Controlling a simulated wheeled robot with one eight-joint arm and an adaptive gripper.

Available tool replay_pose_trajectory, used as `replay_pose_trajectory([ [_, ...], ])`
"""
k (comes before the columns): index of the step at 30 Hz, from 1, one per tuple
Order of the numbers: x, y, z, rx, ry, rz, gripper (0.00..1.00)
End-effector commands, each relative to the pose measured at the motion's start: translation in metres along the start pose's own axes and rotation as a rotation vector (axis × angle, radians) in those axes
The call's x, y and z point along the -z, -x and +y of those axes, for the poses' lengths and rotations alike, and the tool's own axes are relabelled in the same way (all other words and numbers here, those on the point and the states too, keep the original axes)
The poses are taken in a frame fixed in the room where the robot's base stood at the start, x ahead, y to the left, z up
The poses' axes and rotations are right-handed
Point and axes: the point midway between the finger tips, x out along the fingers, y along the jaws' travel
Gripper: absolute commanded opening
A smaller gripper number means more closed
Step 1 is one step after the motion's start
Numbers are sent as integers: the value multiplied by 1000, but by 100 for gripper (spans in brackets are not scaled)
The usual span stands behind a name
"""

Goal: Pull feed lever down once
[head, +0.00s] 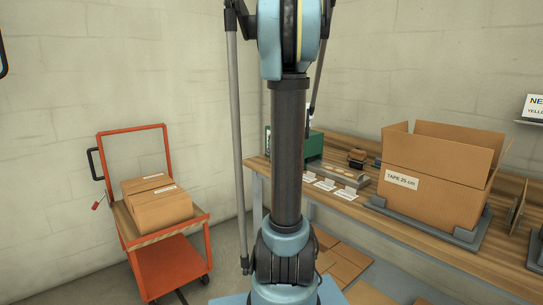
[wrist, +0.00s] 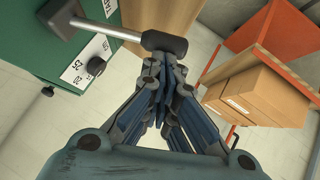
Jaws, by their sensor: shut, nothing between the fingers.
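The feed lever (wrist: 112,29) is a pale metal bar with a black grip (wrist: 164,42) at its end, in the wrist view. It reaches out from a green machine (wrist: 38,40) with white number labels and black knobs. My gripper (wrist: 166,62) is shut and empty. Its fingertips are just below the black grip in the picture; I cannot tell whether they touch it. In the head view the green machine (head: 314,146) is on the workbench, partly hidden behind my arm. My gripper cannot be made out there.
An orange cart (head: 165,268) with cardboard boxes (head: 160,203) stands at the left; its boxes show in the wrist view (wrist: 258,96). The wooden workbench (head: 400,232) holds an open carton (head: 425,190) labelled "TAPE 25 cm". Flat cardboard (head: 345,262) lies on the floor below.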

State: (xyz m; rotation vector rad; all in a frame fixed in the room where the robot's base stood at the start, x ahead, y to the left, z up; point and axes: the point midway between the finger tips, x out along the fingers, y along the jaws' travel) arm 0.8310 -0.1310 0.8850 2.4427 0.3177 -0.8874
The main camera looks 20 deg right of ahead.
Motion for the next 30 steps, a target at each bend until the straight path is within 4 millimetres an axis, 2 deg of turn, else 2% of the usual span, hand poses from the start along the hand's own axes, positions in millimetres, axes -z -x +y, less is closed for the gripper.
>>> replay_pose_trajectory([
  [5,2,1,-1,3,1,-1,0],
  [11,17,14,-1,3,2,1,0],
  [15,33,28,2,1,2,1,0],
  [30,30,92,4,-1,-2,0,0],
])
